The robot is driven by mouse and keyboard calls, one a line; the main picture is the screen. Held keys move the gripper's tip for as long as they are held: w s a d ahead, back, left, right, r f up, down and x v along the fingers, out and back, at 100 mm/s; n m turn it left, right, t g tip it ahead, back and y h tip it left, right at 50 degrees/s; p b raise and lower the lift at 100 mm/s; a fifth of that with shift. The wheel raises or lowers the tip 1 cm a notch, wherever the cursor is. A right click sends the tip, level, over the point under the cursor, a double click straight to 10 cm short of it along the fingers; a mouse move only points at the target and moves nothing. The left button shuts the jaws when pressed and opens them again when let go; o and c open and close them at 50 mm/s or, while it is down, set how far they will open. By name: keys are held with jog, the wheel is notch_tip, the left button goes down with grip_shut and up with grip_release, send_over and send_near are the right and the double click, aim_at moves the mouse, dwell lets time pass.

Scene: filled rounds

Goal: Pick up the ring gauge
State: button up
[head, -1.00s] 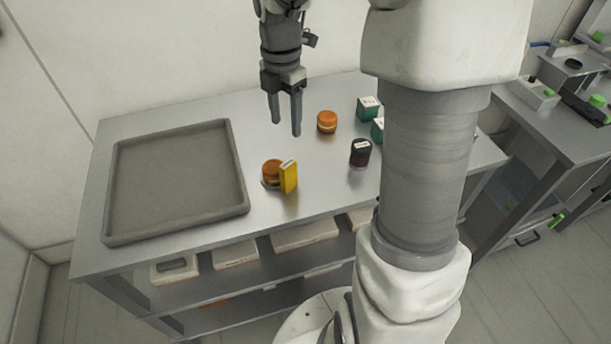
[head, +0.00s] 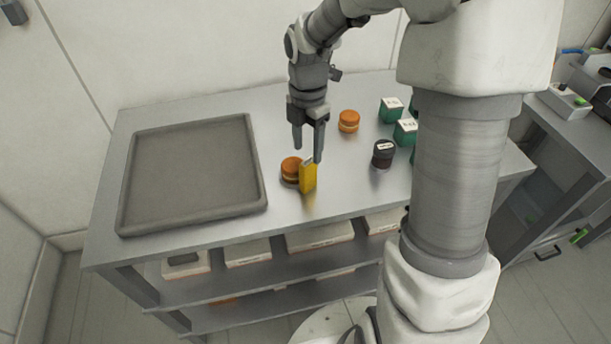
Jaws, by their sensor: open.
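No piece shows a clear open ring from here, so I cannot tell for sure which is the ring gauge. A round orange piece (head: 290,169) with a darker grey edge at its base stands on the grey table, close beside an upright yellow block (head: 308,177) that partly hides it. A second round orange piece (head: 348,121) stands farther back. My gripper (head: 308,155) is open and empty, pointing down, just above and behind the near orange piece and the yellow block. I cannot tell whether a fingertip touches the yellow block.
A large grey empty tray (head: 262,190) lies on the left of the table. A dark labelled jar (head: 382,154) and green labelled boxes (head: 391,110) stand to the right, partly behind my arm. White bins (head: 320,236) sit on the shelf below. The front middle of the table is clear.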

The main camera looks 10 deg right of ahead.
aim_at(309, 161)
jog(key=f, duration=0.6)
jog(key=shift+w+d+f+b, duration=0.15)
jog(key=shift+w+f+b, duration=0.05)
jog(key=shift+f+b, duration=0.1)
grip_shut()
